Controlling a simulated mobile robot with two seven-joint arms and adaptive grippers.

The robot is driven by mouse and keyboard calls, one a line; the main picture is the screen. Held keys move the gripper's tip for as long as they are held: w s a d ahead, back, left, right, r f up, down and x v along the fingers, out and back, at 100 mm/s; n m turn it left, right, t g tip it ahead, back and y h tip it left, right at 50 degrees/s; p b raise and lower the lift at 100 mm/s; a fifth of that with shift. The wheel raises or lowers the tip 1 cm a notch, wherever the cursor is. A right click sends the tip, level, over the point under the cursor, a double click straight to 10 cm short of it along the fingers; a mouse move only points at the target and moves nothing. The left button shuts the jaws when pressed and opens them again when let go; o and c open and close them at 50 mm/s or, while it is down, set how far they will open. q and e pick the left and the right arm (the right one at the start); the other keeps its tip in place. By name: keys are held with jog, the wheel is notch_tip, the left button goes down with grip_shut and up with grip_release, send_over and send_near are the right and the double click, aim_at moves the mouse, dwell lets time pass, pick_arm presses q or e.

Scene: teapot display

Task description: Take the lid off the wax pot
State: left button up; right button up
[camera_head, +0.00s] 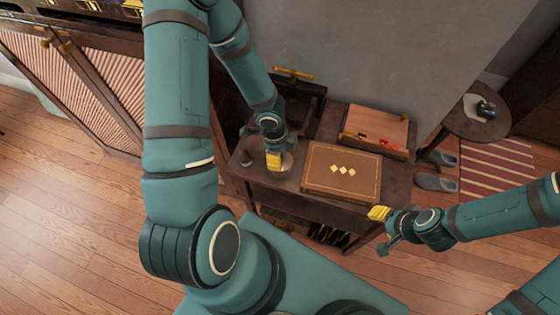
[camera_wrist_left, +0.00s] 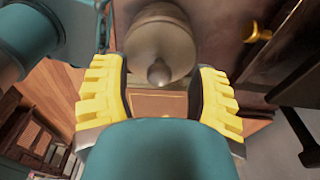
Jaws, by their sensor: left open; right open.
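The wax pot (camera_head: 286,168) stands near the left end of the dark wooden cabinet top, partly hidden by my left gripper (camera_head: 273,162). In the left wrist view, a round grey-brown lid (camera_wrist_left: 160,45) with a pointed knob (camera_wrist_left: 159,72) shows just beyond the fingertips. My left gripper, also in that view (camera_wrist_left: 160,90), is open with its yellow fingers apart on either side of the knob. I see no clear contact. My right gripper (camera_head: 380,213) is open and empty by the cabinet's front right corner.
Behind are an open wooden box (camera_head: 376,127) and a dark case with a gold handle (camera_head: 293,73). A round side table (camera_head: 478,118) stands at right.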

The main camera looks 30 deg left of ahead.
pick_arm(q)
jog(key=shift+f, duration=0.5)
grip_shut()
jog(key=shift+r, duration=0.1)
